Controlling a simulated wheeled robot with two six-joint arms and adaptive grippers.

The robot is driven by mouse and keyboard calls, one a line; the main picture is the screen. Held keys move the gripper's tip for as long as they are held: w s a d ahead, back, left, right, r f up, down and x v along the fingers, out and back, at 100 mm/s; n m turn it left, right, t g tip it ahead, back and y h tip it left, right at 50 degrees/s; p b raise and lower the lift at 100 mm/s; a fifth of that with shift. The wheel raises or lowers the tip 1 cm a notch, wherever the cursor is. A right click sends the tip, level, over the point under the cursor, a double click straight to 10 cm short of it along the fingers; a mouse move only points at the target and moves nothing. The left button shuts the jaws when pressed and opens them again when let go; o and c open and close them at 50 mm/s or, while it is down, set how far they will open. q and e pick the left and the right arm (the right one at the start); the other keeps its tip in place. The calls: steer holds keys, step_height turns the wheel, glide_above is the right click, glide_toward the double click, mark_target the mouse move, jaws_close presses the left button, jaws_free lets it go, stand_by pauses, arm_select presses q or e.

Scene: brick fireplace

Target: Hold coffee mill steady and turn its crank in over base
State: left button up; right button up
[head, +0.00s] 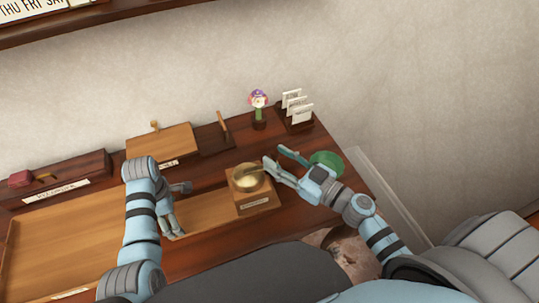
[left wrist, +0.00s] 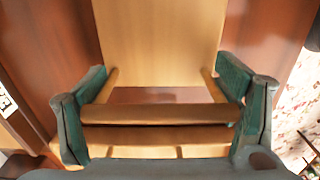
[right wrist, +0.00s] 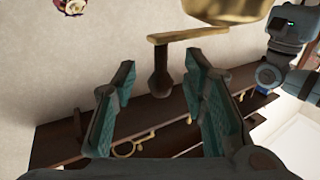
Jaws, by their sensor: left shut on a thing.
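The coffee mill (head: 252,204) is a light wooden box with a brass bowl on top, standing at the right end of a long light wooden base (head: 207,211). My left gripper (head: 180,210) is at the base's left end; in the left wrist view its fingers are closed on the sides of the wooden piece (left wrist: 160,40). In the right wrist view, the brass crank (right wrist: 185,35) sticks out beside the bowl (right wrist: 225,10), with a dark wooden knob (right wrist: 160,80). My right gripper (right wrist: 152,85) is open, its fingers on either side of the knob, with visible gaps.
A green round thing (head: 327,161) lies just beyond my right gripper. A flower ornament (head: 259,108) and a card rack (head: 297,112) stand at the back right. A wooden block (head: 162,146) and a dark box (head: 65,175) stand behind. A large wooden tray (head: 60,240) lies left.

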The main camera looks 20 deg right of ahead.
steer(key=shift+x, duration=0.9)
steer(key=shift+c, duration=0.6)
jaws_close()
steer(key=shift+s+a, duration=0.1)
steer(key=s+m+h, duration=0.1)
steer(key=h, duration=0.1)
steer(key=s+m+t+h, duration=0.1)
steer(key=m+h, duration=0.1)
steer(key=m+t+h, duration=0.1)
steer(key=h, duration=0.1)
steer(key=shift+s+a+m+h, duration=0.4)
